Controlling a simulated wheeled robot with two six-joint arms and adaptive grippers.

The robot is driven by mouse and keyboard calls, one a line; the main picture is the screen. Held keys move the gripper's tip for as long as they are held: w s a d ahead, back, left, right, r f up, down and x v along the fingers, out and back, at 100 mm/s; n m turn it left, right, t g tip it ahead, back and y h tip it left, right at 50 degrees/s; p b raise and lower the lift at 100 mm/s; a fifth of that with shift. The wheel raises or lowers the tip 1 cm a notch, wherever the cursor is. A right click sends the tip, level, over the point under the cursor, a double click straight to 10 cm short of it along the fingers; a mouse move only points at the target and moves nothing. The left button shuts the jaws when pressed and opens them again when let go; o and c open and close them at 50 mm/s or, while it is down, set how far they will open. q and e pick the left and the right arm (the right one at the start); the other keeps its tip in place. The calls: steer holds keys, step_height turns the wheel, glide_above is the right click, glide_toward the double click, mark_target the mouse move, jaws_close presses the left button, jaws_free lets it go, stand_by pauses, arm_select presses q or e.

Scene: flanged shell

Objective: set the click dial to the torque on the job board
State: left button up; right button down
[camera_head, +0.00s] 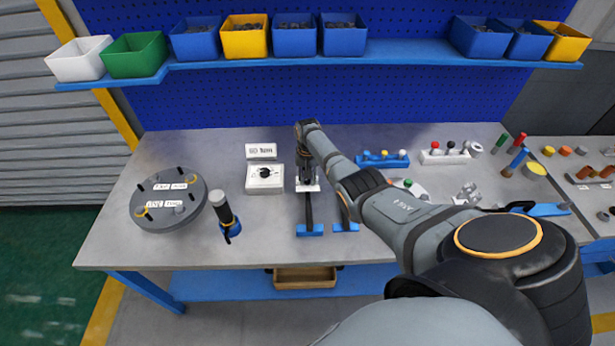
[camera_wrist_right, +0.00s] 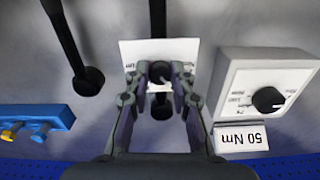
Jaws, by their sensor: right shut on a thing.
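My right gripper (camera_wrist_right: 160,78) points down at the workbench, its fingers closed around a small dark knob (camera_wrist_right: 160,70) over a white plate (camera_wrist_right: 188,50) marked "Nm". The knob seems to be the click dial; its setting is hidden by the fingers. In the head view my right gripper (camera_head: 307,178) is over the wrench (camera_head: 309,212), whose dark handle runs toward the front edge. The job board (camera_head: 261,151) is a small white sign; in the wrist view it (camera_wrist_right: 240,138) reads 50 Nm, upside down. My left gripper is not in view.
A white box (camera_head: 252,184) with a black knob stands just left of my right gripper. A second wrench (camera_head: 342,208) lies to the right. A grey round flange (camera_head: 150,218) and a black cylindrical tool (camera_head: 224,212) stand at the left. Small racks (camera_head: 382,163) stand at the right.

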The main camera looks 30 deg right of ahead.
mark_target(307, 181)
steer(key=shift+m, duration=1)
steer(key=c, duration=1.1)
jaws_free()
steer(key=shift+c, duration=0.2)
step_height(307, 181, up, 12)
